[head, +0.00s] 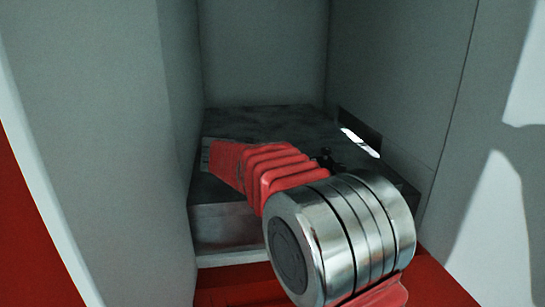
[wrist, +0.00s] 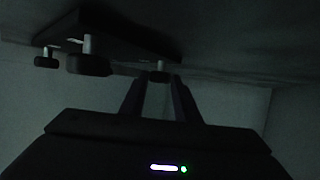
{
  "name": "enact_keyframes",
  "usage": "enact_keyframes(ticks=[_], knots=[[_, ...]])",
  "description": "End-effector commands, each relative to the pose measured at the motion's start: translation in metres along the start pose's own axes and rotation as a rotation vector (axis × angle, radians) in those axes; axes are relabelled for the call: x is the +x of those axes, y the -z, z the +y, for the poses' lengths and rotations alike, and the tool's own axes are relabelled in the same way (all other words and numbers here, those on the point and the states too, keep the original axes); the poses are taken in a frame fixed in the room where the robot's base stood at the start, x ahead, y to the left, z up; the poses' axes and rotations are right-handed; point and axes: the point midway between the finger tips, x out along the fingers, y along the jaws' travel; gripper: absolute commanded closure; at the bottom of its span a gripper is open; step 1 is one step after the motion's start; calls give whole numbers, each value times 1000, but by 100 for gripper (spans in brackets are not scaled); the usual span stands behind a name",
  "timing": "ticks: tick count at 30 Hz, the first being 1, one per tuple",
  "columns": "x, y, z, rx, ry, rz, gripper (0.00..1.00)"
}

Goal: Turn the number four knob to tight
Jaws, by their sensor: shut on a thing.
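In the dark wrist view, a dark plate (wrist: 115,35) at the top carries several small black knobs on pale stems. One knob (wrist: 45,61) is at the far left, and a larger-looking knob (wrist: 88,65) is beside it. A third knob (wrist: 160,76) is at the centre, at the ends of my fingers. My gripper (wrist: 158,84) is shut on this third knob, one finger on either side. No numbers or tight marks are readable, so I cannot tell which knob is number four. In the head view my red and metal arm hides the gripper and knobs.
In the head view, grey walls (head: 100,130) close in on the left, back and right. A dark-topped metal block (head: 265,120) fills the recess beyond my arm. A bright slot (head: 360,143) shows at its right side. The wrist view is very dim.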

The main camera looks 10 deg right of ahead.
Motion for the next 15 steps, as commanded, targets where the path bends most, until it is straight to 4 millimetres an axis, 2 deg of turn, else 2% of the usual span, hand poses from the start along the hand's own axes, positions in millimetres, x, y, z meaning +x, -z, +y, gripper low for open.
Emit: enact_keyframes(ticks=[15], knots=[[1,2,-6,68,-160,3,93]])
